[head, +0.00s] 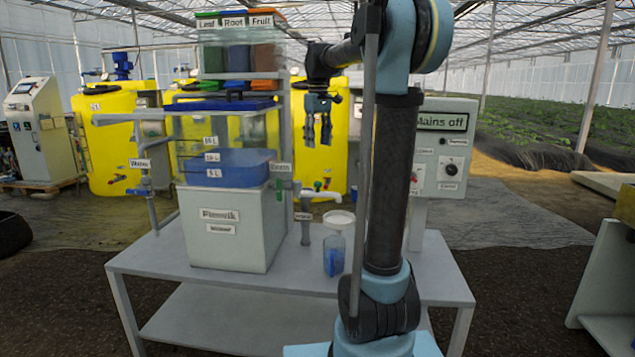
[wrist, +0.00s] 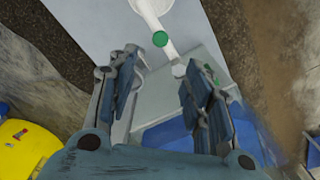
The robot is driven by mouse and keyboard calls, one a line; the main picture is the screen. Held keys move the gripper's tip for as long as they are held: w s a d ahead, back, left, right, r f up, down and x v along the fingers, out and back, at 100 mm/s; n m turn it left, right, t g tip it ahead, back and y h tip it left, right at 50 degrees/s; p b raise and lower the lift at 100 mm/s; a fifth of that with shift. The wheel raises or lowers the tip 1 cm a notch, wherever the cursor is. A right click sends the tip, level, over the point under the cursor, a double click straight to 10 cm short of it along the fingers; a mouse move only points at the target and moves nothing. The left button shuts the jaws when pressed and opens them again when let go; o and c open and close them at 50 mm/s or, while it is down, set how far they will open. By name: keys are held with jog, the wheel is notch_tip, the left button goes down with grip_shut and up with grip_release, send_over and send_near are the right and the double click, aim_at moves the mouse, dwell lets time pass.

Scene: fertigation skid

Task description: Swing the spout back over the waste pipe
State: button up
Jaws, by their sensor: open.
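The white spout (head: 322,194) sticks out to the right from the tank's side, beside a green part (head: 281,190). Its outer end is above the white round top (head: 340,217) of a clear vessel holding blue liquid (head: 334,256). The grey waste pipe (head: 305,231) stands upright left of that vessel, with a small label at its top. My gripper (head: 318,142) is open and empty, pointing down, well above the spout. In the wrist view, the white spout (wrist: 171,51) with a green spot (wrist: 160,39) shows beyond my spread fingers (wrist: 163,66). The waste pipe cannot be made out there.
The grey-white mixer tank (head: 228,230) with a clear, blue-filled upper part stands left on the grey table (head: 310,285). Labelled bins (head: 237,50) sit on a shelf above it. A "Mains off" control box (head: 443,145) stands right of my arm. The table's front is mostly clear.

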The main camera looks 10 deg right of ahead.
send_over(318, 193)
jog(key=f, duration=1.4)
jog(key=shift+w+f, duration=0.3)
jog(key=shift+w, duration=0.1)
grip_shut()
